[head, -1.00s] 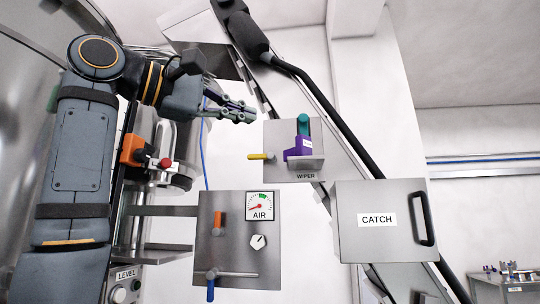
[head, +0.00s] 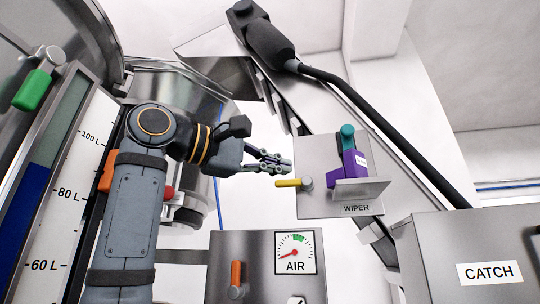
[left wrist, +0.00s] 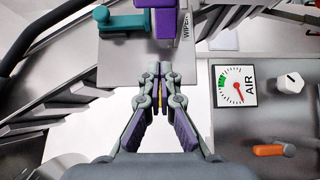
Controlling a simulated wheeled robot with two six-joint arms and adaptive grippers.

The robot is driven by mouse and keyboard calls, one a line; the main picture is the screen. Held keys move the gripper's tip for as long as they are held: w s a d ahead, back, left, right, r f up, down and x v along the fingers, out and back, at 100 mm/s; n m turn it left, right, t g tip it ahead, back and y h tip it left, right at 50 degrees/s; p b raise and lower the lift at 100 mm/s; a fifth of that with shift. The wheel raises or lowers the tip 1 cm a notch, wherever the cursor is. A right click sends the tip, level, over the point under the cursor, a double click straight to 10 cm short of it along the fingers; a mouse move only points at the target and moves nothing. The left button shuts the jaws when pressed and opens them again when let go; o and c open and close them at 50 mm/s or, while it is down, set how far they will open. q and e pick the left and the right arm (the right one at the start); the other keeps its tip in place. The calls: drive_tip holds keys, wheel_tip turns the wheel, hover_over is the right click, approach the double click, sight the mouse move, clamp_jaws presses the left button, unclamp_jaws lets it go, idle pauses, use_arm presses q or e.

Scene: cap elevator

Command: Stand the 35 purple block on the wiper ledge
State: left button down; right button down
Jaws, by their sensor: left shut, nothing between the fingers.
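The purple block (head: 346,168) with a small white label sits at the wiper ledge (head: 362,190), on the panel marked WIPER, just below a teal peg or knob (head: 347,137). The ledge hides part of its base. It also shows at the top of the left wrist view (left wrist: 166,20), cut off by the frame edge. My left gripper (head: 288,164) is shut and empty, to the left of the block and clear of it. Its closed fingertips (left wrist: 160,70) point toward the panel in the left wrist view. My right gripper is not in view.
A yellow handle (head: 288,183) sticks out left from the wiper panel (head: 313,155), just below my left fingertips. The AIR gauge panel (head: 262,245) is below, and the CATCH box (head: 475,240) is at lower right. A dark pipe (head: 385,130) runs diagonally behind.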

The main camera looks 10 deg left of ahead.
sight(328, 177)
use_arm(q)
drive_tip(key=p+x, duration=0.1)
drive_tip(key=x, duration=0.1)
drive_tip(key=p+x, duration=0.1)
drive_tip(key=x, duration=0.2)
drive_tip(key=s+d+p+x, duration=0.1)
drive_tip(key=x, duration=0.2)
drive_tip(key=shift+d+p, duration=0.25)
drive_tip(key=shift+p, duration=0.15)
drive_tip(key=shift+s+d, duration=0.2)
drive_tip(key=shift+d, duration=0.05)
drive_tip(key=shift+w+a+f, duration=0.25)
drive_tip(key=shift+w+f, duration=0.05)
drive_tip(key=shift+w, duration=0.25)
